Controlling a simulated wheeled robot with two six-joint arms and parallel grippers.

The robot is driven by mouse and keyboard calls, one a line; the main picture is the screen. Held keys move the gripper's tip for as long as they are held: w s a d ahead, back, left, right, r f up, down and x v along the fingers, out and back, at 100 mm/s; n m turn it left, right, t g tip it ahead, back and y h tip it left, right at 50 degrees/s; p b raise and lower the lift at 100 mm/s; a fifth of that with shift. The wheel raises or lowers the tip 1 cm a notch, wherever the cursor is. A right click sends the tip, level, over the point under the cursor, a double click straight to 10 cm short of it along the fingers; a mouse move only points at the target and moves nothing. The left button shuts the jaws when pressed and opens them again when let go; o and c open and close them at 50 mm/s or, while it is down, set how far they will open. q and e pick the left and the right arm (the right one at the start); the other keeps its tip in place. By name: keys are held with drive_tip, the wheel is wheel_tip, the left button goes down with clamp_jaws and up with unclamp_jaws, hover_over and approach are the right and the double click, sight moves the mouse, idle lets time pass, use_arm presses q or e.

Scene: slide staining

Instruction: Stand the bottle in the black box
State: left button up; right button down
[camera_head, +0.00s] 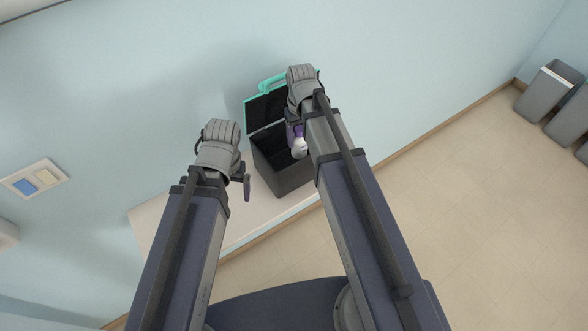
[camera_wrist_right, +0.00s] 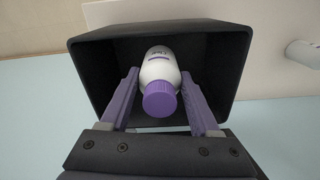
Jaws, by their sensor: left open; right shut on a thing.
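The black box (camera_head: 284,174) stands open on a pale shelf, its teal-edged lid (camera_head: 264,109) tipped back toward the wall. The bottle is white with a purple cap; it shows in the right wrist view (camera_wrist_right: 161,78) inside the box opening, and in the head view its white part (camera_head: 299,148) shows at the opening. My right gripper (camera_wrist_right: 158,95) is shut on the bottle, one purple finger on each side of it. Whether the bottle touches the box floor cannot be told. My left gripper (camera_head: 246,184) is open and empty, left of the box.
The pale shelf (camera_head: 155,222) runs along the blue wall, with bare room left of the box. A white cylindrical thing (camera_wrist_right: 303,54) lies or stands right of the box in the wrist view. A wall switch panel (camera_head: 34,179) is at far left; grey bins (camera_head: 549,91) stand far right.

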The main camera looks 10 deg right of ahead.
sight(299, 157)
use_arm(q)
drive_tip(key=shift+f, duration=0.3)
use_arm(e)
drive_tip(key=shift+f, duration=0.25)
use_arm(q)
wheel_tip(299, 157, down, 10)
drive_tip(key=b, duration=1)
drive_tip(key=shift+r, duration=0.15)
use_arm(e)
wheel_tip(299, 157, down, 10)
drive_tip(key=shift+r, duration=0.15)
use_arm(q)
drive_tip(key=shift+f, duration=0.2)
use_arm(e)
drive_tip(key=shift+f, duration=0.25)
drive_tip(key=shift+c, duration=0.6)
unclamp_jaws()
drive_tip(key=shift+r, duration=0.1)
use_arm(q)
drive_tip(key=shift+r, duration=0.1)
use_arm(e)
wheel_tip(299, 157, up, 12)
drive_tip(key=p, duration=1.2)
drive_tip(key=shift+r, duration=0.2)
use_arm(q)
wheel_tip(299, 157, up, 12)
drive_tip(key=shift+r, duration=0.15)
